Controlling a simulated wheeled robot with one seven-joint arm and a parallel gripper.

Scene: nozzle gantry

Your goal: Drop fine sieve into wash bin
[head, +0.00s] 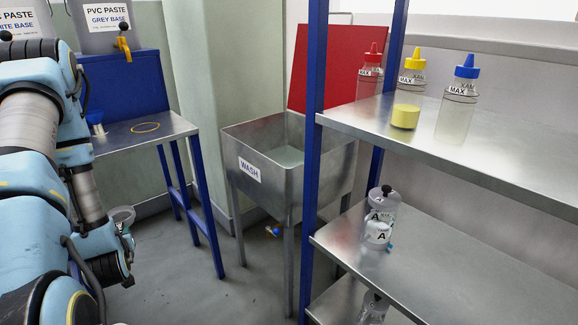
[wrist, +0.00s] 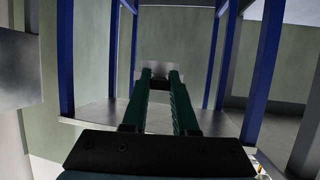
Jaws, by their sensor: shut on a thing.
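The wash bin (head: 275,190) is a grey metal tub on legs with a WASH label. It stands in the middle of the head view, with its red lid (head: 325,65) raised behind it and a pale floor of liquid inside. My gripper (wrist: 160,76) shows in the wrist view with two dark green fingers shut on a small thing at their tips. I take this for the fine sieve; it is mostly hidden and its shape is unclear. My arm fills the left of the head view, left of the bin and apart from it.
Floor between table and bin is clear.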

